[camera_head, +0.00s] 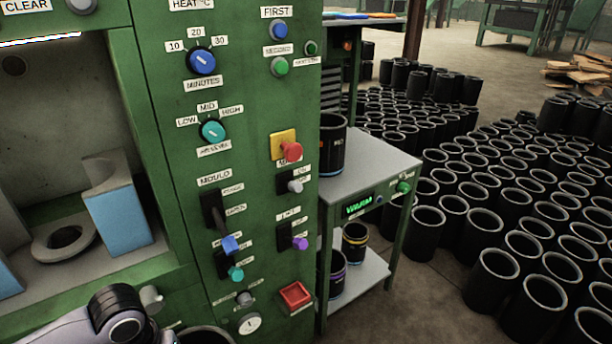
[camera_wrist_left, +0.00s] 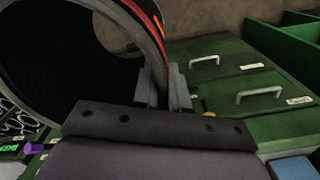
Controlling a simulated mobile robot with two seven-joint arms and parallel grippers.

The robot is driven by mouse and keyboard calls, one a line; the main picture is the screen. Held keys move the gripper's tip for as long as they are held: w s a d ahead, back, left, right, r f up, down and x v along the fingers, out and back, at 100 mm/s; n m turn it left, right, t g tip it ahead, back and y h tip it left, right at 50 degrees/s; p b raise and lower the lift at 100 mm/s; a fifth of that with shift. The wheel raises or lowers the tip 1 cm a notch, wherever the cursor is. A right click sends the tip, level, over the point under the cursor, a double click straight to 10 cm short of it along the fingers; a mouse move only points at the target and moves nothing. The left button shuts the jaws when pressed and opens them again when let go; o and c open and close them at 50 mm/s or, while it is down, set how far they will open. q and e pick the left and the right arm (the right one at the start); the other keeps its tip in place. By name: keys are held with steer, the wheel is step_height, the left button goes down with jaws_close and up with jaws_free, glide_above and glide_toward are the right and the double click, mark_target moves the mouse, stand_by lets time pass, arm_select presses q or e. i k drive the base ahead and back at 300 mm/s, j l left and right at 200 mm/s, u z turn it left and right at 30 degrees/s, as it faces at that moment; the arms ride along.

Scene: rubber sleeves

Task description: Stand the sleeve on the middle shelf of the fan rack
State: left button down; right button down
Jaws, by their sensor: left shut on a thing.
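I cannot make out the fan rack for certain. My right gripper is not in view.
A green press (camera_head: 245,180) with knobs and levers stands close in front. Beside it, a two-level stand (camera_head: 375,165) holds a sleeve on top and two below. Many black sleeves (camera_head: 495,275) crowd the right floor. Green drawers (camera_wrist_left: 220,75) show in the wrist view.

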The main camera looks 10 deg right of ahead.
mark_target(384, 159)
steer(key=i+l+z, duration=0.3)
steer(key=i+l, duration=0.35)
steer(key=l, duration=0.35)
steer(key=i+l+z, duration=0.3)
steer(key=i+l, duration=0.45)
steer(key=l, duration=0.1)
